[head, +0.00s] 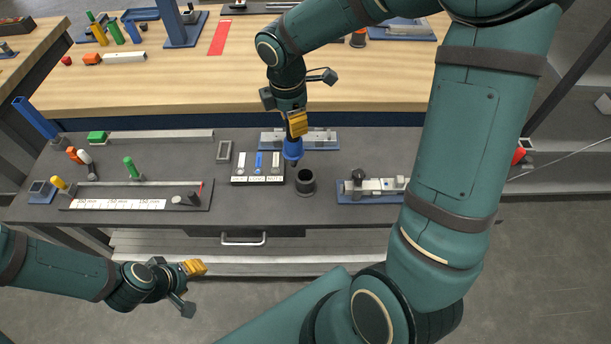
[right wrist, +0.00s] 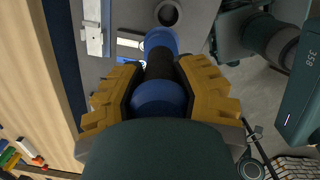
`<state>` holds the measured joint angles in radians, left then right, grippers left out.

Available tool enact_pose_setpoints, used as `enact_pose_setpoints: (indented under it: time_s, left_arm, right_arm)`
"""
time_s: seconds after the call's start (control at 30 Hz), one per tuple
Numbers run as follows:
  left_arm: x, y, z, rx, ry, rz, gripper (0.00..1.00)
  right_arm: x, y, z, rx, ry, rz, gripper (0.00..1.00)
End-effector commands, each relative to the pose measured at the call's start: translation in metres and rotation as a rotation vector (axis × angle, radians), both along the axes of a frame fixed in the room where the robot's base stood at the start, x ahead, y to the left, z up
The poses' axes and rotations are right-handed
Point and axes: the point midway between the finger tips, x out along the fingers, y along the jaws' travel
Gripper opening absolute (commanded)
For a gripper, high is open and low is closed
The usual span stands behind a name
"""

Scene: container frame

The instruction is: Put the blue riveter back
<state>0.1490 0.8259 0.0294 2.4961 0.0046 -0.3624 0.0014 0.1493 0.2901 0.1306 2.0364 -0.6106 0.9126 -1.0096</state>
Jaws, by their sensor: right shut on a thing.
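The blue riveter (head: 292,150) hangs upright below my right gripper (head: 297,124) in the head view. In the right wrist view the yellow fingers of the right gripper (right wrist: 158,92) are shut on the riveter (right wrist: 160,42), one on each side of its dark middle band. A round dark holder (head: 305,182) with an open top stands on the grey bench, just below and right of the riveter in the head view. The holder (right wrist: 169,13) also shows beyond the riveter's tip in the right wrist view. My left gripper (head: 195,268) is at the lower left, in front of the bench; its finger gap is unclear.
A labelled tray (head: 258,180) with small tools lies left of the holder. A blue-based vise (head: 370,188) lies to its right, and another blue-based fixture (head: 322,140) lies behind the riveter. A ruler plate (head: 115,204) is at left. A wooden table (head: 150,85) stands behind.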

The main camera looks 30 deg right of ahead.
Motion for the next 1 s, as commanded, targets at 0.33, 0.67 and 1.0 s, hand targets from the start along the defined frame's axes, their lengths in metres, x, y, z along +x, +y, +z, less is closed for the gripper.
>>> enact_pose_setpoints:
  time_s: [0.33, 0.67, 1.0]
  left_arm:
    - [0.001, 0.002, 0.026, -0.002, -0.003, 0.004, 0.47]
    - [0.001, 0.002, 0.019, -0.002, -0.004, 0.004, 0.47]
    - [0.002, 0.001, 0.014, -0.001, -0.004, 0.004, 0.47]
  right_arm:
    - [-0.018, -0.02, 0.017, -0.019, 0.002, 0.373, 0.0]
    - [-0.02, -0.021, -0.029, -0.019, 0.009, 0.412, 0.0]
    - [-0.019, -0.021, -0.057, -0.019, 0.006, 0.41, 0.0]
